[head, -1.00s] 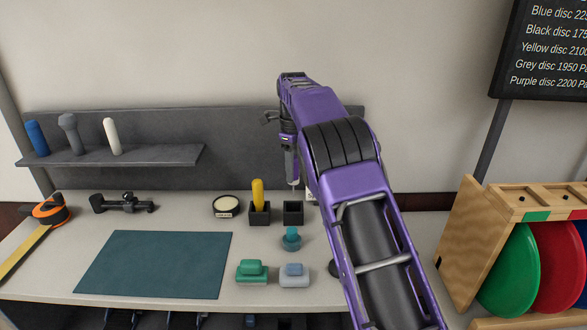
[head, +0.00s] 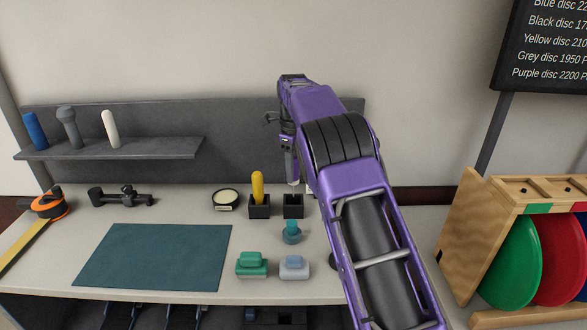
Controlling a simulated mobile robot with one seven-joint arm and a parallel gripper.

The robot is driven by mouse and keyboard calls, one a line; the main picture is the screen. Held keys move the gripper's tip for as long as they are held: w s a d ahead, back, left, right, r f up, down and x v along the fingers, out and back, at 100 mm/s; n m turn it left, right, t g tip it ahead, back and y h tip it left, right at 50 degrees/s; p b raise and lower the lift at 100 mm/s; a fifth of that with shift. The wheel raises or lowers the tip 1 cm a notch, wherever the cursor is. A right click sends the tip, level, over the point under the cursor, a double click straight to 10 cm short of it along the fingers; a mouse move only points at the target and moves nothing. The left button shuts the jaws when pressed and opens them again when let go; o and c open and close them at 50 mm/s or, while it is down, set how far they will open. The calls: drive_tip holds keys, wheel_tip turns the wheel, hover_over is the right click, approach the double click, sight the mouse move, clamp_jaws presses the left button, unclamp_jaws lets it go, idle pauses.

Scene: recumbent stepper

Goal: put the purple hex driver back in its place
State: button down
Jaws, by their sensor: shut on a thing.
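My gripper (head: 290,168) points down over the back of the bench and is shut on a slim tool. I take this as the purple hex driver (head: 293,182); only a thin pale shaft shows below the jaws, and its handle is hidden by the gripper and arm. The shaft points down, close above a dark square holder (head: 293,210) with an open top. I cannot tell whether the tip has entered it. Beside it on the left, a similar holder (head: 260,211) has a yellow-handled driver (head: 257,186) standing in it.
A small round tin (head: 225,199) stands left of the holders. A teal knob (head: 291,233), green block (head: 251,264) and grey-blue block (head: 294,268) lie in front. A dark mat (head: 155,258) covers the left. A disc rack (head: 457,235) stands right.

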drive_tip(key=shift+f+b, duration=1.1)
drive_tip(key=shift+f, duration=1.95)
drive_tip(key=c, duration=0.5)
unclamp_jaws()
